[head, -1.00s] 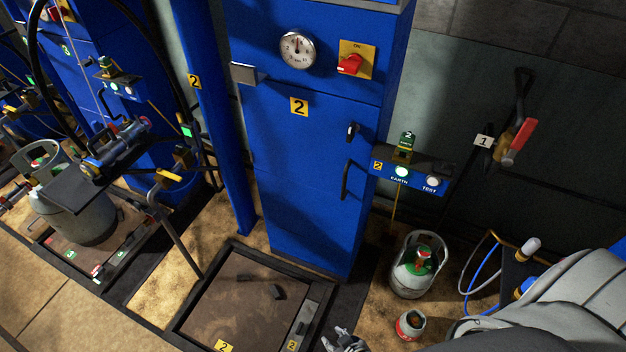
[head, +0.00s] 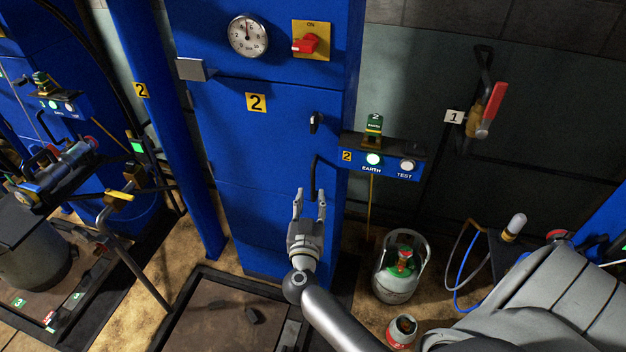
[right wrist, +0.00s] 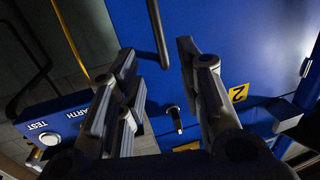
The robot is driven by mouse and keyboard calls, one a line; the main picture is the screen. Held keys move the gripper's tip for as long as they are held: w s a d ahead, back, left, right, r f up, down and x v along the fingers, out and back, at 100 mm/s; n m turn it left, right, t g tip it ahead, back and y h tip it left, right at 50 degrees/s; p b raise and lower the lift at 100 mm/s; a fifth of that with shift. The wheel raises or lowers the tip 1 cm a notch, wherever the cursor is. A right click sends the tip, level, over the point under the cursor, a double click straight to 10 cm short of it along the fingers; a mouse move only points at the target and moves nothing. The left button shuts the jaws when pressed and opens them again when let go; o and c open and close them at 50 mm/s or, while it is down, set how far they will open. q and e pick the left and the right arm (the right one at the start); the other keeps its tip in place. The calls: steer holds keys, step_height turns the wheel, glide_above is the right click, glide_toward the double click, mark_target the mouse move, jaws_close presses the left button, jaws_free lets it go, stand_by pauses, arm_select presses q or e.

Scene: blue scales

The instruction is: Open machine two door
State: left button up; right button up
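The blue machine two cabinet (head: 235,145) stands upright in the head view, with a yellow "2" label (head: 257,102). Its door looks shut. A black vertical door handle (head: 314,172) is low on the right side of its front, and a small black latch (head: 315,121) sits above it. My right gripper (head: 309,200) is open and empty at the handle's lower end. In the right wrist view the handle (right wrist: 156,30) shows between the two spread fingers (right wrist: 160,52). I cannot tell whether they touch it. My left gripper is out of view.
A blue EARTH/TEST box (head: 385,168) juts out right of the cabinet. A gas cylinder (head: 398,270) and a small red-labelled canister (head: 401,332) stand on the floor near my right arm. A dark scale platform (head: 215,320) lies in front of the cabinet.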

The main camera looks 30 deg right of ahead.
mark_target(313, 179)
steer(key=b+x, duration=0.1)
steer(key=x, duration=0.8)
steer(key=shift+w+d, duration=0.1)
steer(key=shift+c, duration=0.3)
jaws_close()
